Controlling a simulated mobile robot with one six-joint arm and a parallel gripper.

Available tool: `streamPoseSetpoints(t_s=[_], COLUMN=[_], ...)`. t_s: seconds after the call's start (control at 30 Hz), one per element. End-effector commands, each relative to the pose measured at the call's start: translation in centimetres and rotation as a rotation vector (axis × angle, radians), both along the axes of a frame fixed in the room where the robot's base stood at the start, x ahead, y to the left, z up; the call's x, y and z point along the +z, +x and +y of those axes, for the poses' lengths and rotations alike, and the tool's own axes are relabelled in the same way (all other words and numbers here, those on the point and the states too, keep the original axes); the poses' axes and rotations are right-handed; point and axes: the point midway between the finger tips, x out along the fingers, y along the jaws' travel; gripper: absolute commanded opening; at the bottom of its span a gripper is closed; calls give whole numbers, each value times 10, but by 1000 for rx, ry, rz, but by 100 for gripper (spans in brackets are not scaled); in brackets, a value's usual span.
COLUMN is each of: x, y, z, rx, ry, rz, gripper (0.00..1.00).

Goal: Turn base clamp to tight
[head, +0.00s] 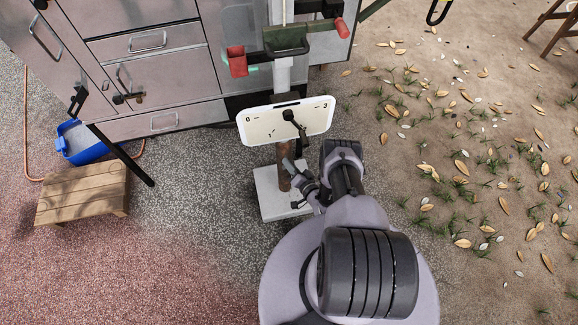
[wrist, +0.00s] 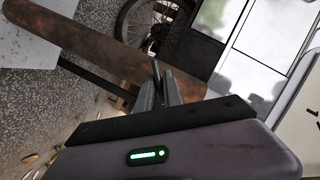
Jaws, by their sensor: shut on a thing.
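A rusty brown post (head: 283,165) rises from a white base plate (head: 270,195). My gripper (head: 291,168) is beside the post, under the panel. In the wrist view the post (wrist: 110,52) runs across behind the fingertips, and my gripper (wrist: 160,82) has its fingers together on a thin dark part, likely the base clamp's handle. The fingers mostly hide it, and its setting cannot be read. The white plate (wrist: 30,48) shows at upper left.
Metal cabinets (head: 160,75) stand behind at left. A wooden step (head: 85,190) and blue bin (head: 82,142) are at left. Leaf-strewn ground at right is open.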

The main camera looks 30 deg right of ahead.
Motion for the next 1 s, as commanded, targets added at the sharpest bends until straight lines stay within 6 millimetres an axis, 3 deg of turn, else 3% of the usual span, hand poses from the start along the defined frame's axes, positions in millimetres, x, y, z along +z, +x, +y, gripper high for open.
streamPoseSetpoints(t_s=[0.4, 1.0], x=[-1, 1], y=[2, 2], z=[-2, -2], rx=[-1, 0], ry=[211, 262], rz=[-67, -82], gripper=[0, 0])
